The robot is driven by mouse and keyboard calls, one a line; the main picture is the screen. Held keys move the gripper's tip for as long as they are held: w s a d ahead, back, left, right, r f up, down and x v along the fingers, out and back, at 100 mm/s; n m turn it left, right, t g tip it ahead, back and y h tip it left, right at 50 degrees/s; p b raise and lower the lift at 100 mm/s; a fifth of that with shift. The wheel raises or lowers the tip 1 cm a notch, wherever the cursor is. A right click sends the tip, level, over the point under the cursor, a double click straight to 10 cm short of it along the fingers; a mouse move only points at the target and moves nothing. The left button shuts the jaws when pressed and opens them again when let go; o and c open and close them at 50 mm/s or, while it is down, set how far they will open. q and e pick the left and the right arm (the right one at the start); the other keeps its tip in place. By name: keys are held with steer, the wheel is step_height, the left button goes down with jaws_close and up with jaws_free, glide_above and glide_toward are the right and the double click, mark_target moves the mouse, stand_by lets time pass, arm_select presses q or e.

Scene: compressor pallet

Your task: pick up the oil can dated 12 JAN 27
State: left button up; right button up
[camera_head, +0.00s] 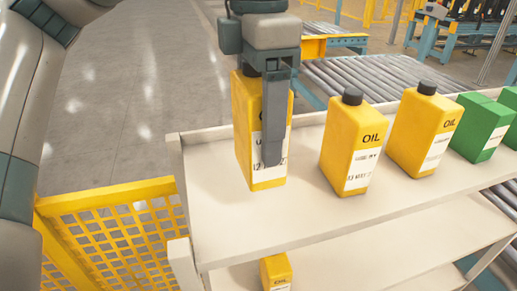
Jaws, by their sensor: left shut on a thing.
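Several yellow oil cans stand on the upper shelf. My left gripper (271,138) reaches down from above and is shut on the leftmost oil can (246,126). One finger lies across the can's front; the other is hidden behind it. The finger covers part of the white label, where "12" and the end of a date show, but the month is hidden. The held can is upright; I cannot tell whether its base touches the shelf. The middle oil can (347,140) has a date seeming to start with 13. The right oil can (424,133) has an unreadable date. My right gripper is not in view.
The pale shelf (300,225) has free room in front of the cans. Green cans (480,126) stand at the right. Another yellow can (276,270) is on the lower level. A yellow mesh fence (115,225) is at left; a roller conveyor (365,78) is behind.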

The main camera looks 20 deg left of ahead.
mark_target(259, 79)
arm_select(q)
steer(key=shift+r+b, duration=0.35)
steer(key=shift+r, duration=1.6)
